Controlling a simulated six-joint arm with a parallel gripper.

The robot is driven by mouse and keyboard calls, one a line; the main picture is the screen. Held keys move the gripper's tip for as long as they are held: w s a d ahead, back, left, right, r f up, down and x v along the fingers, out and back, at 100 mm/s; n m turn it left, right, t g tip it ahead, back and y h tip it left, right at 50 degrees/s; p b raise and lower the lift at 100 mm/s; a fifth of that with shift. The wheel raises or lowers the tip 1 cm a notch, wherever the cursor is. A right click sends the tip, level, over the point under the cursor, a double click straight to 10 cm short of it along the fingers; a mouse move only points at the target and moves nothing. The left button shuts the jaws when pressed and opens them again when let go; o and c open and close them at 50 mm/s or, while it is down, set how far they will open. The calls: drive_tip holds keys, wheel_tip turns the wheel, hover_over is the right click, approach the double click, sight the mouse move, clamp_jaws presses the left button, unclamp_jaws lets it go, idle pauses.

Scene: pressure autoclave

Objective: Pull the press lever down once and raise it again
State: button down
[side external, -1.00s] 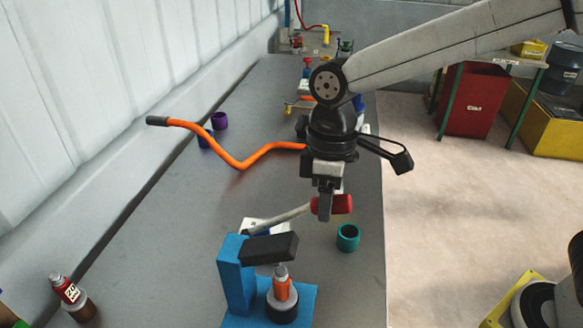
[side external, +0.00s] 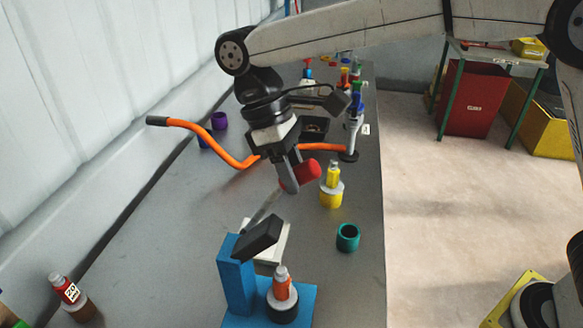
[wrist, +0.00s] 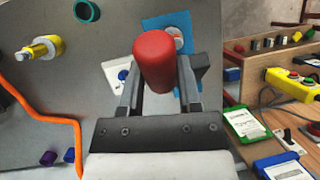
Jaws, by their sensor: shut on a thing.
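The press has a blue frame (side external: 236,278) and a black tilted head (side external: 258,238) with a grey lever rod (side external: 262,208) rising from it to a red handle (side external: 309,172). My gripper (side external: 290,178) is shut on the red handle, above and behind the press. In the wrist view the red handle (wrist: 155,60) sits between the two fingers of my gripper (wrist: 158,82). An orange bottle (side external: 281,286) stands upright on a black round base (side external: 282,308) below the head, apart from it. Part of the lever is hidden by my fingers.
A teal ring (side external: 348,237) lies right of the press. A red-topped bottle (side external: 66,290) stands at lower left. The table's right side is clear near the front.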

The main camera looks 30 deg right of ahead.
drive_tip(key=shift+w+a+r+g+h, duration=0.5)
drive_tip(key=shift+w+a+r, duration=0.05)
drive_tip(key=shift+w+a, duration=0.15)
drive_tip(key=shift+c, duration=1.4)
unclamp_jaws()
drive_tip(key=shift+s+d+f, duration=0.1)
